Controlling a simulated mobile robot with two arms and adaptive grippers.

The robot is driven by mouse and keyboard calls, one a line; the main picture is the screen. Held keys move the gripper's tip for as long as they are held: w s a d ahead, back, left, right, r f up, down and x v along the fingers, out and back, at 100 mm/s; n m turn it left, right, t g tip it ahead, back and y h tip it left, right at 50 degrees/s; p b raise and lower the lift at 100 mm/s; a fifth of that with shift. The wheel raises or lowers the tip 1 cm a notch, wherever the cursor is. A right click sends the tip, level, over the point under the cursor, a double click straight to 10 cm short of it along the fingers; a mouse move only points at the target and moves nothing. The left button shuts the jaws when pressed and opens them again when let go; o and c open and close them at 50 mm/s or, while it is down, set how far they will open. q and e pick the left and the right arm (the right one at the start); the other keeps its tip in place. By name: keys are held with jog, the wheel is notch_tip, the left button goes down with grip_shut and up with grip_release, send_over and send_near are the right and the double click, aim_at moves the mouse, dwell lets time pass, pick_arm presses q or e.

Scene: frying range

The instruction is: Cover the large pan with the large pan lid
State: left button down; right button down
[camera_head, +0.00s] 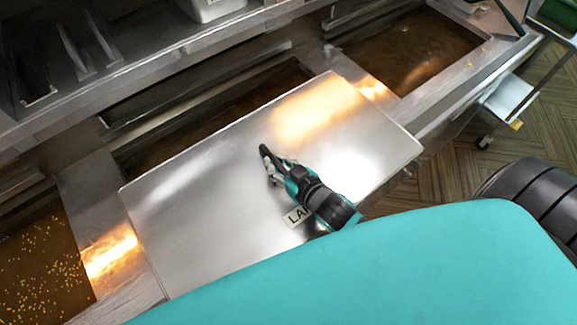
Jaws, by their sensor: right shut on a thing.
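The large pan lid (190,215) is a flat, shiny metal sheet with a partly hidden label starting "LA". It lies across the middle of the frying range, over most of the middle pan, which I take as the large pan (215,120). A dark strip of that pan shows along the lid's far edge. I cannot tell whether the lid rests on the rim or hangs just above it. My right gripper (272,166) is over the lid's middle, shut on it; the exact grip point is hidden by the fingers. My left gripper is not in view.
A pan of brown oil (410,50) lies open at the upper right. Another oil pan (38,262) with small floating bits is at the lower left. A white container (212,8) stands on the back ledge. A metal cart (505,97) stands on the wooden floor at right.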

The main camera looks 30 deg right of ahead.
aim_at(241, 128)
jog(key=w+a+b, duration=0.1)
jog(key=w+b, duration=0.1)
jog(key=w, duration=0.3)
jog(key=w+a+f+b, duration=0.1)
jog(key=w+b, duration=0.2)
jog(key=w, duration=0.3)
jog(key=w+a+b, duration=0.1)
jog(key=w+b, duration=0.2)
jog(key=w, duration=0.3)
jog(key=shift+w+a+f, duration=0.15)
jog(key=shift+a+f, duration=0.05)
jog(key=shift+f, duration=0.05)
jog(key=shift+w+f, duration=0.2)
jog(key=shift+f, duration=0.1)
jog(key=shift+f+b, duration=0.65)
jog(key=shift+f, duration=0.3)
jog(key=shift+s+f+b, duration=0.2)
jog(key=shift+f+b, duration=0.15)
jog(key=shift+f, duration=0.4)
jog(key=c, duration=1.1)
grip_release()
jog(key=shift+c, duration=0.2)
jog(key=shift+o, duration=0.9)
jog(key=shift+f, duration=0.2)
jog(key=shift+r, duration=0.1)
